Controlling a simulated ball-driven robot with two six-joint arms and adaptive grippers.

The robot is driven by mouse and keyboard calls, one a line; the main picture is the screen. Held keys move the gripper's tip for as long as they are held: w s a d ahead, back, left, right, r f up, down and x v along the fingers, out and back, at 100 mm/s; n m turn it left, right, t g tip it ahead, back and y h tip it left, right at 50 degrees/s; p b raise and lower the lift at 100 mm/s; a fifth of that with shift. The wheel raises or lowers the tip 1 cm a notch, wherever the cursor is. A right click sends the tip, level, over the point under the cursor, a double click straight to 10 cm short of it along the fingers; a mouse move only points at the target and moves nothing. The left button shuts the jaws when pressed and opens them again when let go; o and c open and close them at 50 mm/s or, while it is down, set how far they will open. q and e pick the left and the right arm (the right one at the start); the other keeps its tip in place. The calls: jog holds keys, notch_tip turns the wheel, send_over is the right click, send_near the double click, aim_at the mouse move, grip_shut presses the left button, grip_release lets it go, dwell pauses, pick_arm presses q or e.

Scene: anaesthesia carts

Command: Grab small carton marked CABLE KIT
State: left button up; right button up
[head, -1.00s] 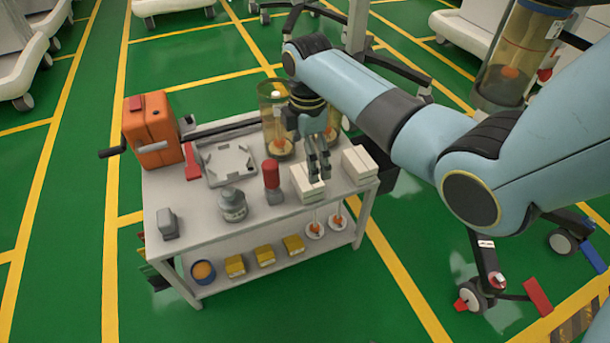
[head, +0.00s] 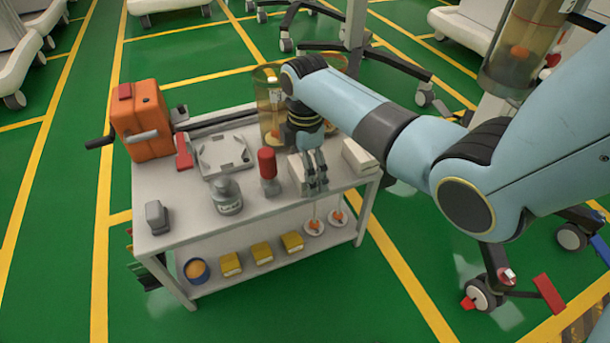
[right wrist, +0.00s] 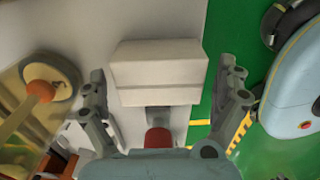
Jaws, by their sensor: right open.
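Two small white cartons stand on the right part of the cart's top: a left one (head: 296,174) and a right one (head: 359,156). No lettering is readable on either, so I cannot tell which is marked CABLE KIT. My right gripper (head: 317,186) is at the left carton, its fingers hiding part of it. In the right wrist view, a white carton (right wrist: 158,72) lies between the spread, open fingers, with a gap on each side. I cannot tell how far its top is below the fingertips. My left gripper is not in view.
The grey cart top (head: 185,215) also carries a red-topped bottle (head: 268,165) close left of the cartons, a grey jar (head: 227,196), a white tray (head: 223,154) and an orange box (head: 142,122). Amber cylinders (head: 268,95) stand behind the gripper. The front left of the top has free room.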

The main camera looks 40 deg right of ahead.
jog(key=shift+r, duration=0.1)
jog(key=c, duration=1.1)
